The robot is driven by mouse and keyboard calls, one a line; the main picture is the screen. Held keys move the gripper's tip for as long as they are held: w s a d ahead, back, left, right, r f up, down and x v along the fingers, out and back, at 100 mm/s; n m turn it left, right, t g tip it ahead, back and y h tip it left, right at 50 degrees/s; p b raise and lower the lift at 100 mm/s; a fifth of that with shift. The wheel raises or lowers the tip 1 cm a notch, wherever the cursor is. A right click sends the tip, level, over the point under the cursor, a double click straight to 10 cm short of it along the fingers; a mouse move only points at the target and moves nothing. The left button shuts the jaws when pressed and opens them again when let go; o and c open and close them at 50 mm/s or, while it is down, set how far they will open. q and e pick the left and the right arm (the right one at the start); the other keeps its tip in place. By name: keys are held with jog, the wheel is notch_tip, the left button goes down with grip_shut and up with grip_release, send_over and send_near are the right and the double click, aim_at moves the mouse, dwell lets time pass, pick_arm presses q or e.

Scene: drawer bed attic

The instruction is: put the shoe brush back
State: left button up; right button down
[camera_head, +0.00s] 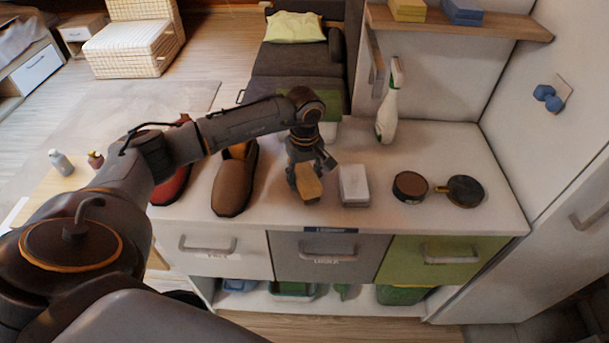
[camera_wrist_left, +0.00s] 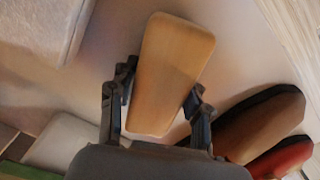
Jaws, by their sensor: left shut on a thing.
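The shoe brush has a tan wooden back and shows in the head view (camera_head: 308,184) near the middle of the white counter (camera_head: 420,150). My left gripper (camera_head: 305,168) reaches down over it and is shut on it. In the left wrist view the brush (camera_wrist_left: 170,72) lies between the two fingers of my left gripper (camera_wrist_left: 155,105). I cannot tell whether the brush touches the counter. Its bristles are hidden. My right gripper does not show.
A white block (camera_head: 354,185) stands just right of the brush. Brown shoe (camera_head: 236,180) and red shoe (camera_head: 172,186) are to its left. A round tin (camera_head: 410,186), a dark round item (camera_head: 465,190) and a spray bottle (camera_head: 388,105) share the counter. Three closed drawers (camera_head: 318,258) are below.

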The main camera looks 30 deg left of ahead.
pick_arm(q)
jog(key=shift+f, duration=0.1)
jog(key=o, duration=0.6)
jog(key=shift+f, duration=0.1)
jog(key=o, duration=0.4)
